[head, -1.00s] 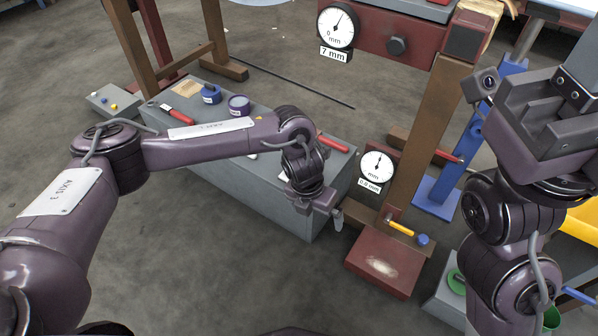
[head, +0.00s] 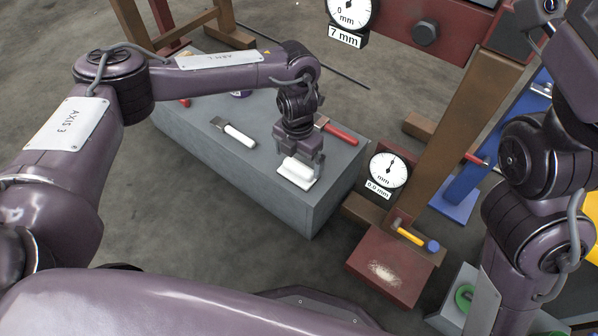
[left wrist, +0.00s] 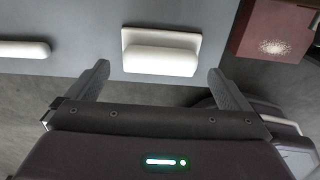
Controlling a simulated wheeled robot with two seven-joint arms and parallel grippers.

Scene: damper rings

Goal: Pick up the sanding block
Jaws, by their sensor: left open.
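The sanding block, a white rounded grip on a flat pale base (head: 298,172), lies near the front right corner of the grey bench top. In the left wrist view the sanding block (left wrist: 160,60) sits ahead of and between the two open fingers, apart from both. My left gripper (head: 302,158) is open and empty, pointing down close above the block; its fingers also show in the left wrist view (left wrist: 159,80). My right arm stands at the right edge, and its fingers are out of the picture.
A white-handled scraper (head: 235,135) lies left of the block on the bench (head: 265,188). A red-handled tool (head: 338,132) lies just behind my left gripper. A dial gauge (head: 388,171) and a dark red block with a pale patch (head: 384,272) stand to the right, beyond the bench.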

